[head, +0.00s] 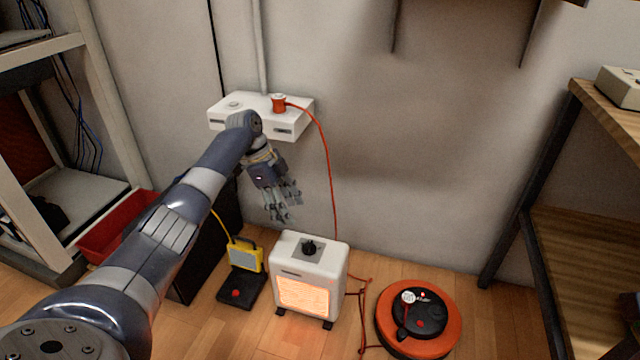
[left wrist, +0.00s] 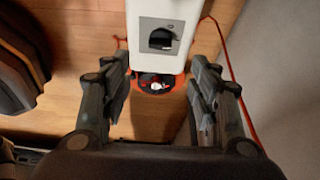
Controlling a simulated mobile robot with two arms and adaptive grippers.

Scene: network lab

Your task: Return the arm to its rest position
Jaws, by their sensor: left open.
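My left arm reaches in from the lower left of the head view. My left gripper (head: 283,212) is open and empty, with its fingers pointing down in the air in front of the wall. It hangs above and slightly left of a white heater (head: 312,262) with a black knob and a glowing orange front. In the left wrist view my left gripper (left wrist: 160,90) shows two spread fingers with nothing between them up close. The heater (left wrist: 163,40) shows beyond the fingertips. My right gripper is in neither view.
A white wall box (head: 295,112) holds a red plug (head: 279,103) with a red cord hanging down. An orange cable reel (head: 453,325) stands right of the heater, a yellow work lamp (head: 246,258) left of it. Shelving (head: 70,45) and a wooden-topped bench (head: 612,115) flank the area.

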